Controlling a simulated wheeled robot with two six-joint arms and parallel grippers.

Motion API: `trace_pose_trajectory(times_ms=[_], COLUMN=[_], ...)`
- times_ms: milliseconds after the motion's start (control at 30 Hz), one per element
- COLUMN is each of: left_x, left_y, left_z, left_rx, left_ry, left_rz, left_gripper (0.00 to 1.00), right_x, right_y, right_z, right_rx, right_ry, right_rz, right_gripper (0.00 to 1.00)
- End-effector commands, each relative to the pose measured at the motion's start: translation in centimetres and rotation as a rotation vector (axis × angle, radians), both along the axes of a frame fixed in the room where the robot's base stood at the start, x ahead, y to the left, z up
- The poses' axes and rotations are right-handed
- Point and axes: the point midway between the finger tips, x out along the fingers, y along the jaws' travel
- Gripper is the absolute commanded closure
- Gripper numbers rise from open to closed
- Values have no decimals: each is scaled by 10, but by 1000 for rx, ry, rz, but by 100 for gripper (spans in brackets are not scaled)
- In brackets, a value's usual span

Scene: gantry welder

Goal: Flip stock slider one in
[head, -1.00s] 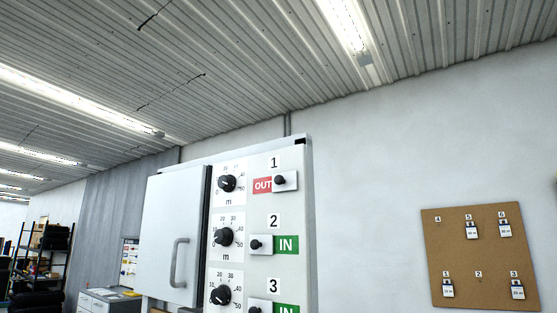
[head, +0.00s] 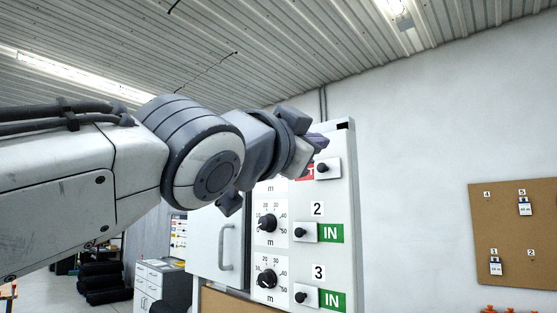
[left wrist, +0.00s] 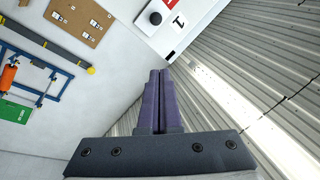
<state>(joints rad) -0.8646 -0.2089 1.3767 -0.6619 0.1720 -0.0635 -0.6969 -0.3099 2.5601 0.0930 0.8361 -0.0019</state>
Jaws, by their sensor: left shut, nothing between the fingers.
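Slider one, a black knob (head: 323,168) on a white plate, is at the top of the white control panel (head: 348,200). Its red label, reading OUT in the earlier view, is now mostly covered by my left gripper. The knob sits at the right of its slot, beside the label. My left gripper (head: 319,141) is shut and empty, its purple fingers just above and left of the knob in the head view. In the left wrist view, the shut fingers (left wrist: 160,73) are apart from the knob (left wrist: 155,18), near the panel's corner. My right gripper is not in view.
Slider two (head: 300,232) and slider three (head: 305,297) are below, each with a green IN label on its right. Round dials stand left of them. A cabinet door with a grey handle (head: 222,247) is further left. A cork board (head: 515,240) hangs on the right wall.

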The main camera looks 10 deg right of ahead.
Motion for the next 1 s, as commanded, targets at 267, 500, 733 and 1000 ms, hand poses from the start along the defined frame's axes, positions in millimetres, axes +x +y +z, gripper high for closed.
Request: trace_pose_trajectory(times_ms=[267, 500, 733, 1000], left_x=[33, 69, 79, 82], left_y=[-30, -64, -48, -43], left_z=[15, 29, -1, -7], left_rx=[4, 3, 1, 0], left_ry=[3, 3, 1, 1], left_rz=[2, 1, 4, 0], left_gripper=[100, 100, 100, 100], right_x=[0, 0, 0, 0], right_y=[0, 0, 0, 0], right_z=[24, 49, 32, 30], right_rx=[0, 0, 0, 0], right_ry=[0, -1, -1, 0], right_rz=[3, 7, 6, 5], right_gripper=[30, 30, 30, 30])
